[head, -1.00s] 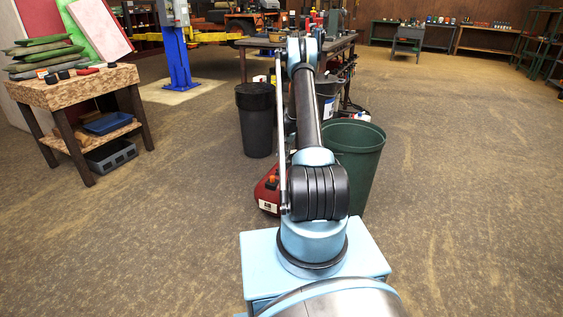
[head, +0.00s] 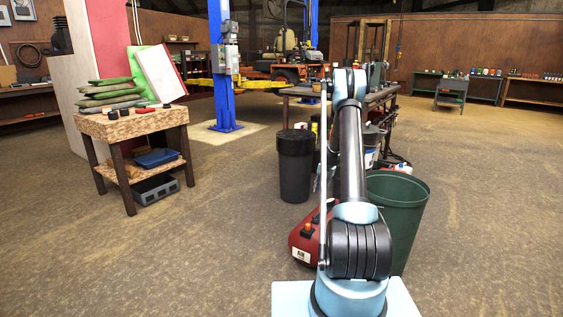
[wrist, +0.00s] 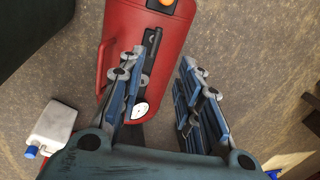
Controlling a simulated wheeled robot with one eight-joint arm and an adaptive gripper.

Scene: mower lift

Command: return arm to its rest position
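My arm (head: 352,165) shows in the head view, reaching forward from its light blue base, its links rising in line away from the camera. My gripper is hidden behind the arm there.
In the head view a red air tank (head: 303,240), a black bin (head: 295,165) and a green bin (head: 398,215) stand close around my arm. A wooden cart (head: 132,126) is at left. A dark workbench (head: 300,92) stands behind the arm. Floor is open at right.

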